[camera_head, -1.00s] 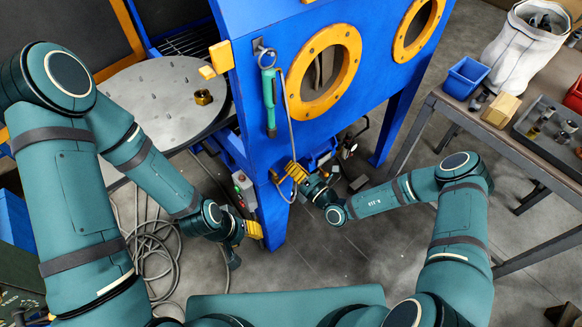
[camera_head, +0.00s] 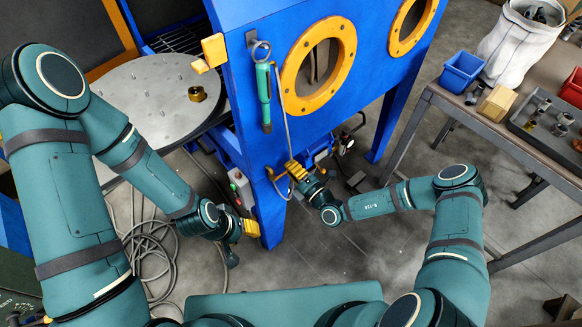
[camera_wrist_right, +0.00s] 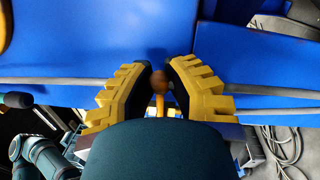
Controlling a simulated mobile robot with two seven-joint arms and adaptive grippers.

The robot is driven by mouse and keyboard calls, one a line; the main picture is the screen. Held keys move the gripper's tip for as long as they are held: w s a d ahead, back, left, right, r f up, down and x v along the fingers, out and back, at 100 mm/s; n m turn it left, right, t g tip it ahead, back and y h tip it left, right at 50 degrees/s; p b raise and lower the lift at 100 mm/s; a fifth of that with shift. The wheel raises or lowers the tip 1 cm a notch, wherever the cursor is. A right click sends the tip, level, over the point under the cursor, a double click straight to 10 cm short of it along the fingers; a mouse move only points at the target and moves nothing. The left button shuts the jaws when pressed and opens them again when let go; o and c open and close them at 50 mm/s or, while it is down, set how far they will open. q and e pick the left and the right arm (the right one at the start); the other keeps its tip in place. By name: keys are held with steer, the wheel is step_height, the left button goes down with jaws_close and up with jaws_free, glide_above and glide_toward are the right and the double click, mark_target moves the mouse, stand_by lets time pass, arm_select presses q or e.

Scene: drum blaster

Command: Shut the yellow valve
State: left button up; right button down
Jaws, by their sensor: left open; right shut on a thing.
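The yellow valve (camera_wrist_right: 160,84) shows in the right wrist view as a small orange-yellow handle between the two yellow fingers. My right gripper (camera_wrist_right: 160,78) is closed around it, with the fingers on either side. In the head view my right gripper (camera_head: 291,172) is at the lower front of the blue cabinet, and it hides the valve there. My left gripper (camera_head: 254,228) is open, beside the cabinet's front leg and below a small control box with buttons. It holds nothing that I can see.
The blue cabinet (camera_head: 240,150) has round orange-rimmed ports. A green-handled tool (camera_head: 264,95) hangs on it, with a grey hose. A round metal table (camera_head: 150,95) with a brass nut stands left. A workbench (camera_head: 500,125) stands right. Cables (camera_head: 150,245) lie on the floor.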

steer(key=shift+f, duration=0.1)
steer(key=c, duration=0.8)
jaws_free()
steer(key=shift+c, duration=0.2)
steer(key=shift+s, duration=0.1)
steer(key=v, duration=1.2)
